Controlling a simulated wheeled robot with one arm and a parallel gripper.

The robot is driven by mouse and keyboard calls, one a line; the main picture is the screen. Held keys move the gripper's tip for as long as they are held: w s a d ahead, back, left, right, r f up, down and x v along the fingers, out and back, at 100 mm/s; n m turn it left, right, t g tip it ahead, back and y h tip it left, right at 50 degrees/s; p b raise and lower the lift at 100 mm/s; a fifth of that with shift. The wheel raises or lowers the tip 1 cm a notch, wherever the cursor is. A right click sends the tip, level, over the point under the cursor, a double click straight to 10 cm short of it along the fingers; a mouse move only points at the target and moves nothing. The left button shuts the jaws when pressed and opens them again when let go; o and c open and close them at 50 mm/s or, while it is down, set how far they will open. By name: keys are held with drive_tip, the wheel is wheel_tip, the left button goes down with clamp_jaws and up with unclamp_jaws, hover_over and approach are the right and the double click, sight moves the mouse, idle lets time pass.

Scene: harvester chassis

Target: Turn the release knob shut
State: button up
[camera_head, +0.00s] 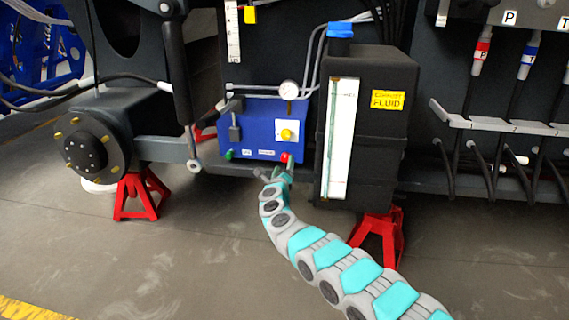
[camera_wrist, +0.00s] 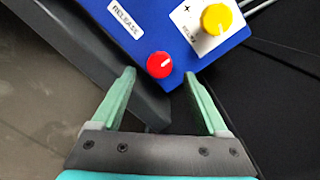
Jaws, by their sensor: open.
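The release knob (camera_wrist: 160,65) is a small round red knob with a white pointer mark, at the lower corner of a blue box (camera_wrist: 140,22) in the wrist view. A white RELEASE label (camera_wrist: 125,21) sits beside it. In the head view the red knob (camera_head: 285,157) is at the lower right of the blue box (camera_head: 240,127). My gripper (camera_wrist: 160,80) is open, its two green fingers on either side of the knob's line and just short of it in the picture. Nothing is between the fingers. In the head view my gripper (camera_head: 277,171) is just below the knob.
A yellow knob (camera_wrist: 217,19) on a white plate is close to the red one. A green knob (camera_head: 230,155) is at the box's lower left. A black fluid tank (camera_head: 365,130) stands right of the box. Red stands (camera_head: 141,195) support the chassis.

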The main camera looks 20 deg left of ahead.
drive_tip(key=shift+v, duration=1.7)
drive_tip(key=shift+d, duration=0.1)
drive_tip(key=shift+s, duration=0.1)
